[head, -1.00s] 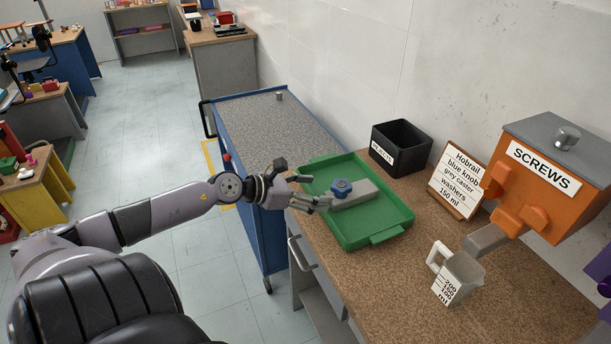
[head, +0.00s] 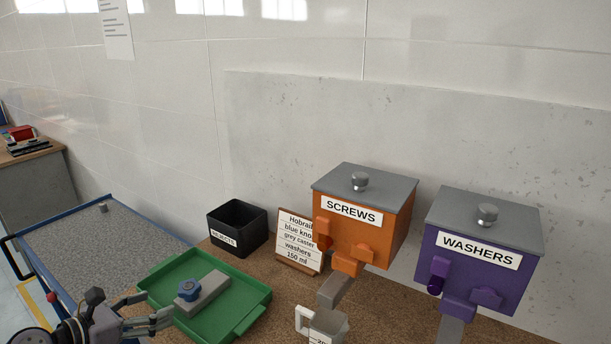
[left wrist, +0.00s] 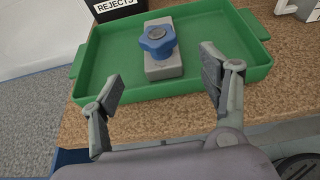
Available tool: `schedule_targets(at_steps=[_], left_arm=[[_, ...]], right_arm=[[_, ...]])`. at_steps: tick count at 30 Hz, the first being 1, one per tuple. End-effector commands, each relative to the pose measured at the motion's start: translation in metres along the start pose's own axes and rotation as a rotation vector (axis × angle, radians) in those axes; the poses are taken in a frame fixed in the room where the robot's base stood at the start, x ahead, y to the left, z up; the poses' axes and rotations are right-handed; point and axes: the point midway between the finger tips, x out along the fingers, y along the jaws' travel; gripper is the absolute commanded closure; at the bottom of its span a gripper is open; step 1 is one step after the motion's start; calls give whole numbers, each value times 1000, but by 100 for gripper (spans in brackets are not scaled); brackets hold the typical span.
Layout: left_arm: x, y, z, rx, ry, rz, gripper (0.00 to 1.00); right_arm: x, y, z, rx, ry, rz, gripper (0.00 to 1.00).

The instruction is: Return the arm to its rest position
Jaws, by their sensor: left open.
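My left gripper (head: 148,322) shows at the lower left of the head view, beside the near left edge of the green tray (head: 244,322). In the left wrist view its two fingers (left wrist: 160,95) are spread wide with nothing between them. The tray (left wrist: 90,68) lies beyond the fingertips. On it is a grey block (head: 212,293) with a blue knob (head: 189,289) on top; the knob (left wrist: 157,40) also shows in the left wrist view, apart from the fingers. My right gripper is not in view.
A black rejects bin (head: 238,228), an order card (head: 299,240) and a measuring jug (head: 327,325) stand on the bench. An orange screws dispenser (head: 384,218) and a purple washers dispenser (head: 505,284) stand at the right. A blue cart (head: 100,250) adjoins the bench at the left.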

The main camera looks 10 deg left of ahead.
Motion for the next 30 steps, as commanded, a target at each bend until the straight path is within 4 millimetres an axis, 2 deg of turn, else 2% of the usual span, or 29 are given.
schedule_targets(at_steps=[2, 5, 8, 10, 14, 17, 20, 21, 24, 27, 30], left_arm=[[2, -7, 3, -77, -51, 8, 30], [2, -17, 13, -286, -182, 43, 30], [-3, -22, 20, -607, -352, 107, 30], [-10, -21, 17, -860, -464, 166, 30], [-23, -22, -12, -1335, -623, 304, 30], [-32, -34, -51, -1701, -697, 440, 30], [-38, -64, -96, -2053, -722, 604, 30], [-40, -80, -113, -2180, -716, 674, 30], [-44, -124, -147, -2440, -669, 843, 30], [-48, -168, -169, -2629, -595, 996, 30], [-53, -207, -181, -2763, -510, 1131, 30]], right_arm=[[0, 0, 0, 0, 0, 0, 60], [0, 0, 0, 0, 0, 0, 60], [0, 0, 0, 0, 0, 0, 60], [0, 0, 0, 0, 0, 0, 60], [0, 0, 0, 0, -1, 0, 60], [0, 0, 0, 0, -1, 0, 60], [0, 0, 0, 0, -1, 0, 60], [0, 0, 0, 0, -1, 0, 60], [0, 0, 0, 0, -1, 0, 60], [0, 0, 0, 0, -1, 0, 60], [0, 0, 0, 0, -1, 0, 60]])
